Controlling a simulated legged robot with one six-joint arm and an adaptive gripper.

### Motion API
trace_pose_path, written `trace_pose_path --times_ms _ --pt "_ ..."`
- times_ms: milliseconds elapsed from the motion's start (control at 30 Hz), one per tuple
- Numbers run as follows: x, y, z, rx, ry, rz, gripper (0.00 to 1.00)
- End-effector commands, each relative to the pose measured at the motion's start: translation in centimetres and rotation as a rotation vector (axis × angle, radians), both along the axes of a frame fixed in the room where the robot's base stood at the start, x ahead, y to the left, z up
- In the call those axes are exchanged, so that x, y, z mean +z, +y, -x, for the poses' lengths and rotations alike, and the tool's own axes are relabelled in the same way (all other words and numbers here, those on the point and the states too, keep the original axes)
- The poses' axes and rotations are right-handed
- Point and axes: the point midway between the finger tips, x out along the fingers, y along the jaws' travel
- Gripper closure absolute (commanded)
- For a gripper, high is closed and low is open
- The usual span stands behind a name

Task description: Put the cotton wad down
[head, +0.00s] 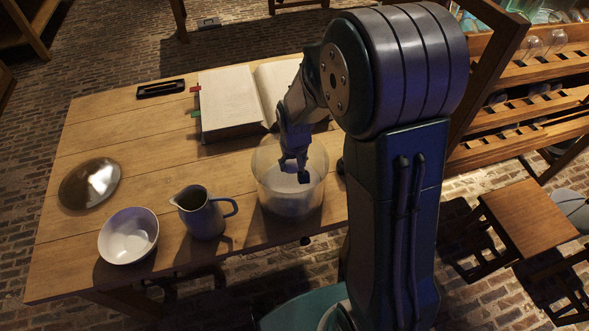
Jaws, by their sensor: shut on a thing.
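My gripper (295,175) points down at the mouth of a clear glass jar (264,178) near the front right of the wooden table. Its fingers overlap the jar in the picture and appear to be inside the rim. It is shut on the cotton wad, which is too small and too covered by the fingers to make out clearly. The lower part of the jar looks pale and cloudy; I cannot tell what is in it.
A grey jug (203,216), a white bowl (129,237) and a round shiny disc (90,184) stand left of the jar on the table (130,135). An open book (232,98) and a dark narrow tray (161,89) lie behind. Bare wood lies left of the book.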

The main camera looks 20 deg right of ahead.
Motion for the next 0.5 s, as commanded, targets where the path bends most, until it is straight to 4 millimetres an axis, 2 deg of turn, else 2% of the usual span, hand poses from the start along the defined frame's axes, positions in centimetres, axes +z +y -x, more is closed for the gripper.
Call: trace_pose_path --times_ms 33,267,400,500 --pt "-0.7 -0.1 -0.4 0.001 0.002 0.001 0.93" --pt "-2.0 -0.6 -1.3 0.002 0.002 0.003 0.93" --pt "-4.2 -0.7 -1.3 0.001 0.004 0.001 0.93" --pt "-5.0 -0.9 -1.3 0.001 0.000 -0.001 0.93"
